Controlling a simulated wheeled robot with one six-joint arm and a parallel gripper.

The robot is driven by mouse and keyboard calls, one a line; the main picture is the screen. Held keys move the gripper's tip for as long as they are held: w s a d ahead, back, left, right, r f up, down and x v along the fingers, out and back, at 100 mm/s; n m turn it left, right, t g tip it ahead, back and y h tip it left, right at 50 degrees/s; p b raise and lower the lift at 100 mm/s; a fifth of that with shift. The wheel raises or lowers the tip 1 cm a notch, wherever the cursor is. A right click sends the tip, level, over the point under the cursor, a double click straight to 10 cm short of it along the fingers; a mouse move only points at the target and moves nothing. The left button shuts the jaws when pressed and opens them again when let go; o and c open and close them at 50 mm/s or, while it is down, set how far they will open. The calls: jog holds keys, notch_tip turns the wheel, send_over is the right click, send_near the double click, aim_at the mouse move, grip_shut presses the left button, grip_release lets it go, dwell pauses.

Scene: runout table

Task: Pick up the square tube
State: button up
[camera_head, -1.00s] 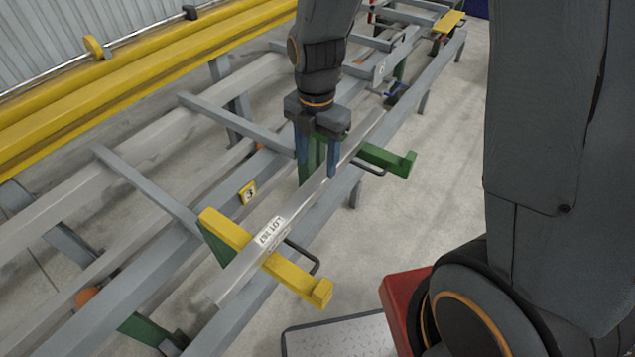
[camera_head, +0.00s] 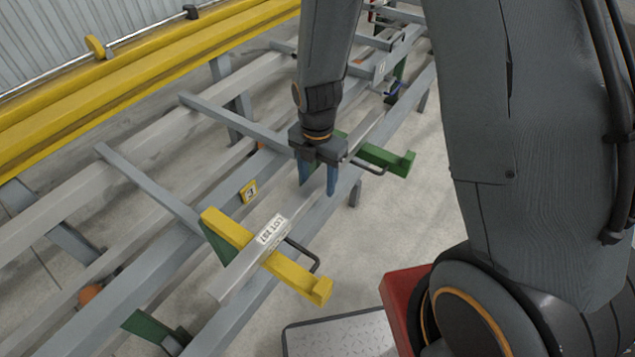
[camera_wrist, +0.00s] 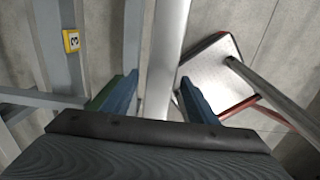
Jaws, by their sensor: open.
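The square tube (camera_head: 238,272) is a long, bare silver bar with a white LOT label. It lies across a yellow support arm (camera_head: 298,281) and a green support arm (camera_head: 385,158) along the near side of the runout table. My gripper (camera_head: 319,178) is open, with its blue fingers pointing down at the tube between the two arms. In the wrist view the tube (camera_wrist: 168,55) runs between the open fingers (camera_wrist: 157,100), with a gap to each finger. The exact finger height against the tube is hard to tell.
The grey table frame (camera_head: 235,125) has crossbars and a yellow number tag (camera_head: 248,191). Thick yellow rails (camera_head: 130,80) run along the back left. Black handles (camera_head: 305,256) stick out beside the support arms. A tread plate (camera_head: 345,335) lies at the bottom; open floor (camera_head: 420,215) is at right.

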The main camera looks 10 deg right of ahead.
grip_shut()
jog(key=shift+r, duration=0.15)
